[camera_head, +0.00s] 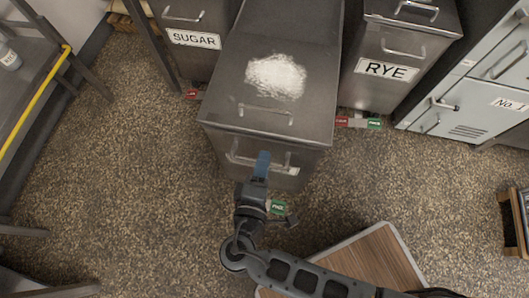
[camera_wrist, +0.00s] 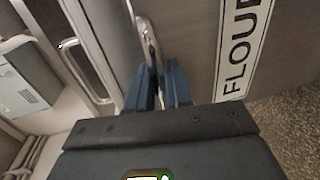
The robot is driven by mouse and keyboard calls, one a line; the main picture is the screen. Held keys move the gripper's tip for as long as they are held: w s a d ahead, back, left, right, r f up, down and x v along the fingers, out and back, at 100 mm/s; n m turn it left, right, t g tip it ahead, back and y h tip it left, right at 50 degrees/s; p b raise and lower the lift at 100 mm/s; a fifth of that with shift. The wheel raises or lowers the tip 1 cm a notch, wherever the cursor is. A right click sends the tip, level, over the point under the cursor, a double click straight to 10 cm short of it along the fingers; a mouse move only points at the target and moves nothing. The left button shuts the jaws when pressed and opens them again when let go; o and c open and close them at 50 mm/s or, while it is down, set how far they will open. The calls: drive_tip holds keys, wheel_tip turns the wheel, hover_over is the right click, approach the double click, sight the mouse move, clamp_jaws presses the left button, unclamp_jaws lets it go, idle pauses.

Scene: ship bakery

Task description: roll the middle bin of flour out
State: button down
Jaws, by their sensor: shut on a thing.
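The flour bin (camera_head: 315,95) is a grey metal bin with a white flour patch on its lid. It stands forward of its neighbours, between the sugar bin (camera_head: 190,12) and the rye bin (camera_head: 385,75). Its FLOUR label shows in the wrist view (camera_wrist: 243,50). My gripper (camera_head: 262,160), with blue fingers, is at the bin's front and shut on its front handle (camera_wrist: 148,40). The fingers hide part of the handle. A green tag (camera_head: 278,206) shows low at the bin's front, partly behind my wrist.
A pale locker (camera_head: 470,105) stands at the right. A rack with a yellow rail (camera_head: 35,105) is at the left. A wood-topped surface (camera_head: 365,262) lies near my arm at the bottom. Speckled floor (camera_head: 130,180) is clear to the left of the bin.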

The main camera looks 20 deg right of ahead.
drive_tip(key=c, duration=1.2)
unclamp_jaws()
drive_tip(key=shift+p+v, duration=0.3)
drive_tip(key=shift+v, duration=3.6)
